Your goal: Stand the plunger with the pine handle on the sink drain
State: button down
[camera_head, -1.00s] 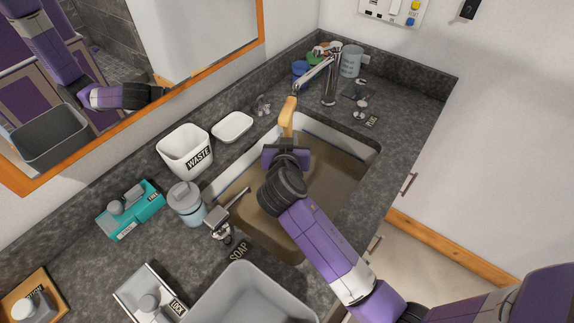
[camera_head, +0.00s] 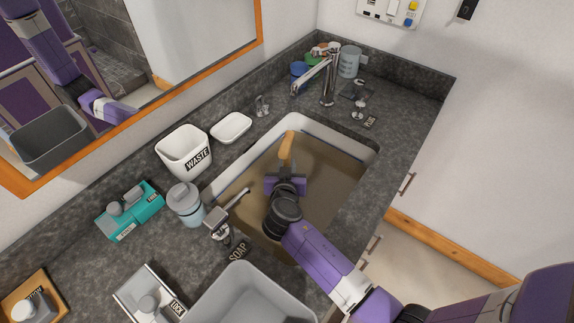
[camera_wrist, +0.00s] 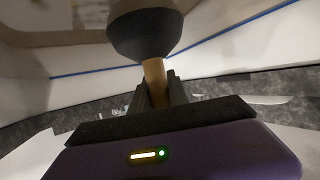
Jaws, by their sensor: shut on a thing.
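My gripper (camera_head: 286,172) is shut on the pine handle of the plunger (camera_head: 287,147), over the sink basin in the head view. The light wooden handle sticks up beyond my fingers toward the faucet. In the wrist view the handle (camera_wrist: 156,82) stands between my two dark fingers (camera_wrist: 158,92), and the dark rubber cup (camera_wrist: 146,35) is at its end. In the head view my gripper and wrist hide the cup. The sink (camera_head: 345,144) holds murky brown water. The drain cannot be seen, and I cannot tell whether the cup touches the bottom.
The faucet (camera_head: 328,85) stands at the sink's far end, with a mug (camera_head: 350,61) behind it. A waste bin (camera_head: 184,151), a white dish (camera_head: 231,127), a pale-lidded jar (camera_head: 186,203) and a soap dispenser (camera_head: 222,222) line the left side. A grey tub (camera_head: 247,300) is in front.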

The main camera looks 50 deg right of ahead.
jog(key=shift+f, duration=0.15)
jog(key=c, duration=1.3)
grip_release()
jog(key=shift+s+a+r, duration=0.1)
jog(key=shift+a+r, duration=0.05)
jog(key=shift+r, duration=0.05)
jog(key=b+v, duration=0.1)
jog(key=v, duration=0.6)
jog(key=shift+a+r+b, duration=0.1)
jog(key=shift+b, duration=0.2)
